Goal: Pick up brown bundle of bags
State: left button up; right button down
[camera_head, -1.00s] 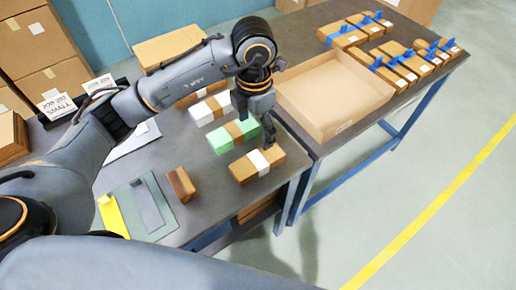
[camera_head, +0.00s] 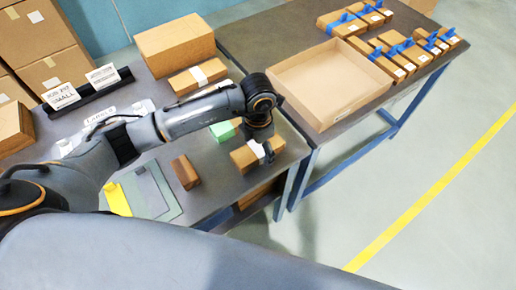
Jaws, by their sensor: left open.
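The brown bundle of bags (camera_head: 243,159) with a white band lies near the front right edge of the left table. My left gripper (camera_head: 266,153) is open, pointing down right over this bundle, with a finger by its white band. The gripper hides part of the bundle, and I cannot tell whether they touch. A second brown bundle with a white band (camera_head: 186,82) lies farther back, behind my left arm. A green bundle (camera_head: 222,131) is partly hidden by the arm. My right gripper is not in view.
A large open cardboard tray (camera_head: 318,119) stands on the right table, with several blue-banded bundles (camera_head: 392,67) behind it. A small brown block (camera_head: 185,172) and a grey-green mat (camera_head: 165,187) lie left of the bundle. A cardboard box (camera_head: 175,47) stands at the back.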

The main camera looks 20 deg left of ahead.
pick_arm(q)
jog(key=c, duration=1.3)
jog(key=shift+c, duration=0.3)
jog(key=shift+r, duration=0.1)
